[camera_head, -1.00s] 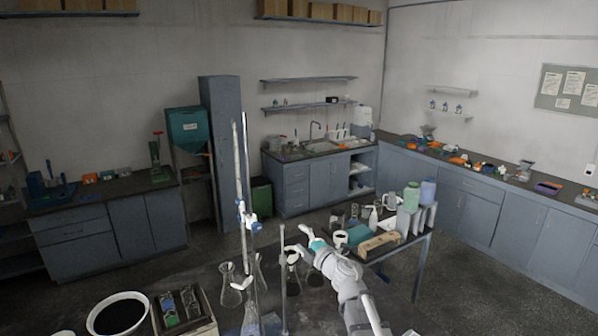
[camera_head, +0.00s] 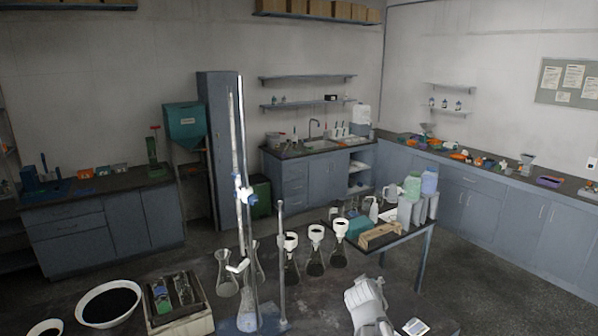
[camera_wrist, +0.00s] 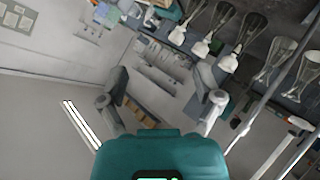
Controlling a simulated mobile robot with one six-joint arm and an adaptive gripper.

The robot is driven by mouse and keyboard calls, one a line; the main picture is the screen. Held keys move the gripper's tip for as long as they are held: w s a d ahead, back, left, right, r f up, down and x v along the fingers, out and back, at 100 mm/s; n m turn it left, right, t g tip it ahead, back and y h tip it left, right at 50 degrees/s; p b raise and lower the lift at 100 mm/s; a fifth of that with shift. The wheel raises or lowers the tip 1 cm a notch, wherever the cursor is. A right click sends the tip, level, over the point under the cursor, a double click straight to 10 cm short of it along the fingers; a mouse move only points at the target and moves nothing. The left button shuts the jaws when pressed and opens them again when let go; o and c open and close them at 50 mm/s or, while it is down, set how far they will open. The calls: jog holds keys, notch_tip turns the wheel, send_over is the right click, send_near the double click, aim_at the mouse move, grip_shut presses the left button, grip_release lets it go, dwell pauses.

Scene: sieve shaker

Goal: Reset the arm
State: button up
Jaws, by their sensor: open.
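My gripper (camera_wrist: 163,76) shows in the wrist view with its two grey fingers spread wide and nothing between them. Its teal body fills the lower middle of that view. In the head view, a white part of my arm (camera_head: 368,302) stands at the bottom, right of centre, above the near table's edge. The gripper itself cannot be made out in the head view. The wrist view is turned over, with the wall, shelves and flasks seen at odd angles behind the open fingers.
Flasks with white funnels (camera_head: 316,247) stand in a row on the near table. A burette stand (camera_head: 240,180) rises left of them. White bowls (camera_head: 108,306) and a tray (camera_head: 180,322) are at the left. A side table (camera_head: 365,246) holds bottles and a wooden block.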

jog(key=s+a+f+m+g+y+b, duration=0.2)
jog(key=s+f+g, duration=0.3)
jog(key=s+f, duration=0.3)
jog(key=s+a+f+m+g+y+b, duration=0.1)
jog(key=s+a+f+g+y+b, duration=0.1)
jog(key=s+f+g+b, duration=0.3)
jog(key=s+f+g, duration=0.1)
jog(key=s+f, duration=0.3)
jog(key=s, duration=0.1)
jog(key=shift+s+f+m, duration=0.15)
jog(key=shift+s+m, duration=0.2)
jog(key=shift+m, duration=0.05)
